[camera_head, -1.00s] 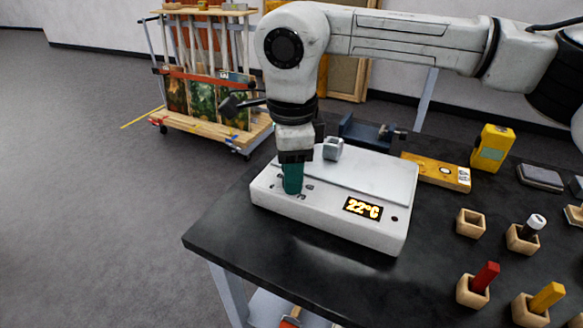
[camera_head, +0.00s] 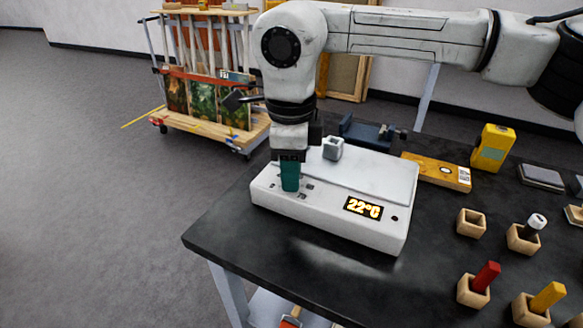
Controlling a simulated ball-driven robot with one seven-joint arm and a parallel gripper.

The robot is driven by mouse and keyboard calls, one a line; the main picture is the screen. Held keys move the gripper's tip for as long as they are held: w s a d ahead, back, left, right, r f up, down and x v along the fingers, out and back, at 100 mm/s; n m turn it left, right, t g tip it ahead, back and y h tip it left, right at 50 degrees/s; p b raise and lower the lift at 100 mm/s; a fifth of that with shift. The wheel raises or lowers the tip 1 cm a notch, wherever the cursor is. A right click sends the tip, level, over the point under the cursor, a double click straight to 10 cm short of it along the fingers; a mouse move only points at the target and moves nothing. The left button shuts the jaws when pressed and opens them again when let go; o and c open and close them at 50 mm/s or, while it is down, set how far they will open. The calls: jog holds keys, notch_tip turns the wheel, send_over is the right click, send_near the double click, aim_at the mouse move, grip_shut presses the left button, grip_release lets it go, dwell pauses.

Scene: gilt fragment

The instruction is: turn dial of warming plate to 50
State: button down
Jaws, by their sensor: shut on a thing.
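The white warming plate (camera_head: 330,223) stands on the black table near its left corner. Its orange display (camera_head: 363,208) reads 22°C. My gripper (camera_head: 290,188) points down at the left part of the plate's front panel, with its teal fingers at the dial's place. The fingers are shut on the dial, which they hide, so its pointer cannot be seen. Small dark marks (camera_head: 308,187) show on the panel beside the fingers. A small grey cup-like block (camera_head: 333,148) sits on the plate's top behind my gripper.
Right of the plate lie a yellow spirit level (camera_head: 437,172) and a yellow device (camera_head: 493,148). Several wooden holders, some with coloured sticks (camera_head: 486,276), stand at the front right. A blue vise-like tool (camera_head: 368,132) is behind the plate. A wooden cart (camera_head: 210,125) stands beyond the table.

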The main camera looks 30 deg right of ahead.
jog(key=m, duration=1.1)
jog(key=shift+w+m+g, duration=0.1)
jog(key=shift+m+g, duration=0.2)
jog(key=shift+m, duration=0.1)
jog(key=m, duration=0.5)
jog(key=shift+a+b, duration=0.1)
jog(key=shift+b, duration=0.25)
jog(key=m, duration=0.6)
jog(key=shift+w+g, duration=0.1)
jog(key=shift+g, duration=0.2)
jog(key=shift+m, duration=0.3)
jog(key=c, duration=0.8)
grip_release()
jog(key=r, duration=0.3)
jog(key=r+p, duration=0.1)
jog(key=r, duration=0.7)
jog(key=shift+w+a, duration=0.15)
jog(key=shift+w, duration=0.15)
